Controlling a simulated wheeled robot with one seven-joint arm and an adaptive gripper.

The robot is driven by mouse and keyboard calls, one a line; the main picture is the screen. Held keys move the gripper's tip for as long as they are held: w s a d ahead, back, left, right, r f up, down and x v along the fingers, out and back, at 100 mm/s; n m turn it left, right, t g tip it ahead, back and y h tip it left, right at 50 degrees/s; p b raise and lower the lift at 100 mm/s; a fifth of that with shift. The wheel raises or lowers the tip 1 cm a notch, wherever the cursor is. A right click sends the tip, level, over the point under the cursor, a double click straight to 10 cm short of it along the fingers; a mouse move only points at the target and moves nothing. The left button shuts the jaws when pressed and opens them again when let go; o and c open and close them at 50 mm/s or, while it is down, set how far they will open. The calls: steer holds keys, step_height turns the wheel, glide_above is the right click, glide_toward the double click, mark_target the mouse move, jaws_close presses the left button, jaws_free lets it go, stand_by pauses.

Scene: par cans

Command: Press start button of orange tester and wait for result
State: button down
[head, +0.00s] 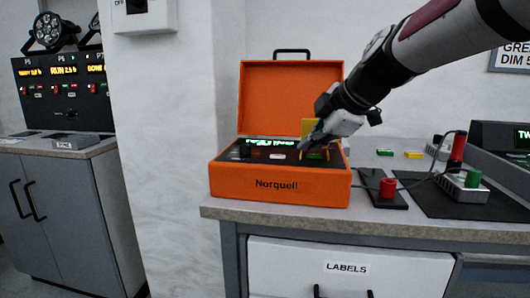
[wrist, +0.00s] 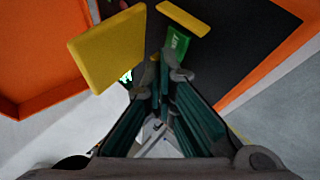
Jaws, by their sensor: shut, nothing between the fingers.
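The orange tester (head: 280,184), marked "Norquell", stands open on the counter with its lid (head: 275,98) raised behind it. Its small display (head: 272,142) is lit with green text that I cannot read. My gripper (head: 308,148) reaches down from the upper right over the right part of the tester's panel. In the wrist view my gripper (wrist: 163,75) is shut and empty, with its tips close to a green button (wrist: 177,44) with white lettering. I cannot tell whether they touch it. A raised yellow flap (wrist: 108,46) stands beside the button; it also shows behind my gripper in the head view (head: 308,126).
A grey box with a green post (head: 473,180) sits on a dark mat (head: 435,200). A green block (head: 385,152) and a yellow block (head: 414,155) lie behind. A white wall edge (head: 165,150) is left.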

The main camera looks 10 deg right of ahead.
mark_target(310, 159)
steer(key=shift+r, duration=0.3)
steer(key=shift+r+p, duration=1.4)
steer(key=shift+r, duration=1.05)
steer(key=s+d+f+m+g+h, duration=0.1)
steer(key=s+f+m+g, duration=0.35)
steer(key=s, duration=0.95)
steer(key=s+f+m+g+h, duration=0.1)
steer(key=s+f+m, duration=0.7)
steer(key=s, duration=0.5)
steer(key=s+d+f+m+g+h, duration=0.1)
steer(key=s+f+m+g+h, duration=0.15)
steer(key=s+f+m, duration=0.8)
step_height(310, 159, up, 42)
steer(key=s+n+t+y+p, duration=0.1)
steer(key=n+p, duration=0.4)
steer(key=p, duration=3.1)
steer(key=s+t, duration=0.1)
steer(key=t, duration=0.1)
steer(key=shift+s+a+t, duration=0.25)
steer(key=shift+s+t, duration=0.1)
steer(key=shift+t, duration=0.05)
steer(key=c, duration=2.4)
jaws_free()
